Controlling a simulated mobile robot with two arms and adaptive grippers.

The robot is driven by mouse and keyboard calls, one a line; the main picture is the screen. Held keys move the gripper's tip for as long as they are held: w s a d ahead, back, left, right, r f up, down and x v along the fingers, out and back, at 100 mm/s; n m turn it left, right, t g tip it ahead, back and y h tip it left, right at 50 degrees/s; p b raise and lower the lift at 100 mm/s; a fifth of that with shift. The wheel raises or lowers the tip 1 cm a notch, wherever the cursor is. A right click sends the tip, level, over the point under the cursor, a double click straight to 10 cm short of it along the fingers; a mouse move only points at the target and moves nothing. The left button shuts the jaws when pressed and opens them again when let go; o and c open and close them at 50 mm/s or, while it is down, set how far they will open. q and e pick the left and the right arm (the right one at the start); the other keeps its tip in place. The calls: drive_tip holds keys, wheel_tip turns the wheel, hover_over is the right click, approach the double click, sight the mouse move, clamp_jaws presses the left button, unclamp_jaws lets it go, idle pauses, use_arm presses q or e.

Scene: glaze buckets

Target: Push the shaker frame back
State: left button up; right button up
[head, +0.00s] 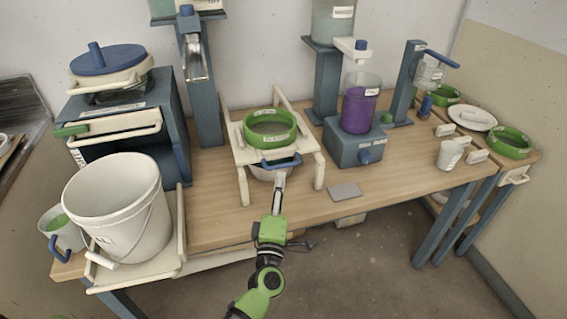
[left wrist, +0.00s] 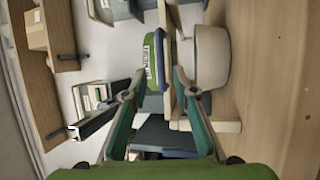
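The shaker frame (head: 240,156) is a cream stand on the table. It holds a green sieve ring (head: 270,140) with a label, and a blue handle (head: 281,161) is at its front. A white bowl (head: 268,174) sits below the ring, partly hidden. My left gripper (head: 281,173) is just in front of the blue handle. In the left wrist view its two fingers (left wrist: 159,74) are apart, with the blue handle (left wrist: 158,48) ahead between their tips. I cannot tell whether they touch it. The bowl (left wrist: 211,57) is beside the right finger. My right gripper is not in view.
A large white bucket (head: 115,210) stands on a tray at the left. A blue mixer base (head: 353,145) with a purple container (head: 357,112) stands right of the frame. A grey plate (head: 344,191) lies near the front edge. Bare tabletop lies at the right (head: 410,165).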

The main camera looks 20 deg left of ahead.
sight(283, 166)
use_arm(q)
drive_tip(key=x, duration=0.7)
drive_tip(key=shift+w+f, duration=0.1)
drive_tip(key=shift+w, duration=0.05)
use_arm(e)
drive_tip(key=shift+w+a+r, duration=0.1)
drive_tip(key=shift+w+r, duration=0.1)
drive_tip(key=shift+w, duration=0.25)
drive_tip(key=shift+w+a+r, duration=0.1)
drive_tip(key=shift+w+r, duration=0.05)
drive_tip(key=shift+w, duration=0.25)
use_arm(q)
clamp_jaws()
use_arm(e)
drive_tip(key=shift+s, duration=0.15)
